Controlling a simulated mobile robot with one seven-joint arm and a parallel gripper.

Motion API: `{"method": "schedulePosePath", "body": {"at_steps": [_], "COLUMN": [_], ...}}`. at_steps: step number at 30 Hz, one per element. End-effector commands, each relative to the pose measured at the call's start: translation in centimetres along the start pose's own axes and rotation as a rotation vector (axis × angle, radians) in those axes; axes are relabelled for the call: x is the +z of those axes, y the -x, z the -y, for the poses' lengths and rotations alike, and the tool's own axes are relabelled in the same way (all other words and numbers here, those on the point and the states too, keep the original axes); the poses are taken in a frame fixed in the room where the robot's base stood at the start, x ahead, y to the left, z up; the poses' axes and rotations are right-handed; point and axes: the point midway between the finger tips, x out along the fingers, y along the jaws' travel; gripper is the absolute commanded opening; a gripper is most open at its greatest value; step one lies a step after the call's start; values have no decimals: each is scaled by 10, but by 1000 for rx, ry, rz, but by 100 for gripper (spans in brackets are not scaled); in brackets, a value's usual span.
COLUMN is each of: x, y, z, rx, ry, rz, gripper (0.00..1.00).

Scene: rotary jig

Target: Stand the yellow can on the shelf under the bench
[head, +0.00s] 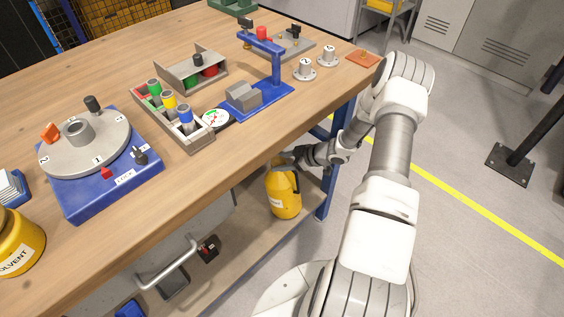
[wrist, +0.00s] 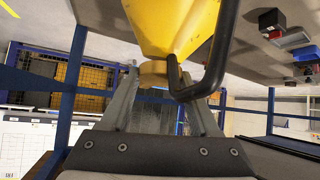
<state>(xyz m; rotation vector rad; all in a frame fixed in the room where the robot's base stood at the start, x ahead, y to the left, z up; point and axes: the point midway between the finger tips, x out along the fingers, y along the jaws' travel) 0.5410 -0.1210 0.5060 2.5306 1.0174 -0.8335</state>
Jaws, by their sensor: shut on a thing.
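The yellow can (head: 284,196) has a dark handle and a pale label. In the head view it is upright or nearly so, below the bench top's front edge and over the lower shelf (head: 252,240), near the blue leg. I cannot tell whether its base touches the shelf. My gripper (head: 294,160) is shut on the can at its top. In the wrist view the can (wrist: 170,25) appears inverted, with its cap and black handle near my fingers (wrist: 163,92). The exact grip point is partly hidden.
The blue bench leg (head: 326,190) stands close right of the can. The bench top (head: 200,175) overhangs, carrying a blue rotary jig (head: 110,190) and a second yellow container (head: 18,245) marked SOLVENT.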

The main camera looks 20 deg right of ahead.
Motion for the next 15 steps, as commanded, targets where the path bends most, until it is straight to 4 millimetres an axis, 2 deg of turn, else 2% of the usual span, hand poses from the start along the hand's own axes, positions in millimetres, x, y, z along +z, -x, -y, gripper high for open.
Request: {"method": "schedulePosePath", "body": {"at_steps": [1,5,6,11,15], "x": [8,10,10,9,8], "y": [-3,-5,-4,-4,-3], "z": [3,4,4,4,3], "rx": [-5,-5,-5,-5,-4], "ry": [-5,-5,-5,-6,-5], "rz": [11,12,12,11,9], "gripper": [0,0,70,97,97]}}
